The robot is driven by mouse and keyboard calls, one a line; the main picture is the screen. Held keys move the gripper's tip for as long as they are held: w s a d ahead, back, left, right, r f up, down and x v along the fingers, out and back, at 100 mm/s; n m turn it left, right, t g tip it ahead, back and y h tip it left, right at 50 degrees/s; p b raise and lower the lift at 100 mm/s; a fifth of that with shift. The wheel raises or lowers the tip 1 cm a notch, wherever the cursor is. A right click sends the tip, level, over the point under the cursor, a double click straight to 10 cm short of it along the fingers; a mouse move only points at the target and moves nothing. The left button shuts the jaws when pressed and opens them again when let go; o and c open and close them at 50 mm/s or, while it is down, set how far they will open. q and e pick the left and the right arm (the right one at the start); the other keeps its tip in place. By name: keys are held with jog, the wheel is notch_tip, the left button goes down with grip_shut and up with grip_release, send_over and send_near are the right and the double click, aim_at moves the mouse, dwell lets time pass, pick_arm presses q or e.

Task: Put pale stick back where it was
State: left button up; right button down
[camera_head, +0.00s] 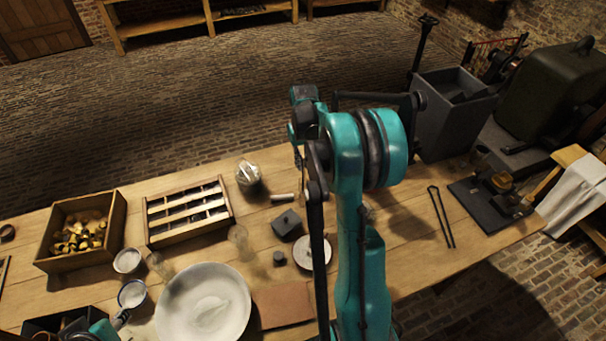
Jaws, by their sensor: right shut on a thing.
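A short pale stick (283,197) shows level near the middle of the table, left of my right arm. My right gripper (299,182) points down at its right end and is shut on it; the fingertips are small and partly hidden by my arm. I cannot tell whether the stick touches the table. A glass jar (248,173) with greyish contents stands just behind and left of it. Clear glass jars (238,236) stand farther left and nearer. Part of my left gripper (122,318) shows at the bottom left edge; its fingers are unclear.
A slatted wooden rack (187,212) and a box of brass pieces (113,228) stand left. A white bowl (175,313), small cups (127,261), a dark block (287,224) and a pale disc (308,252) stand nearer.

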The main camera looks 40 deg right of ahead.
aim_at(303, 172)
jog(key=shift+f+b, duration=0.5)
jog(key=shift+f, duration=1.9)
jog(key=shift+s, duration=0.1)
jog(key=shift+f, duration=0.1)
jog(key=c, duration=1.6)
grip_release()
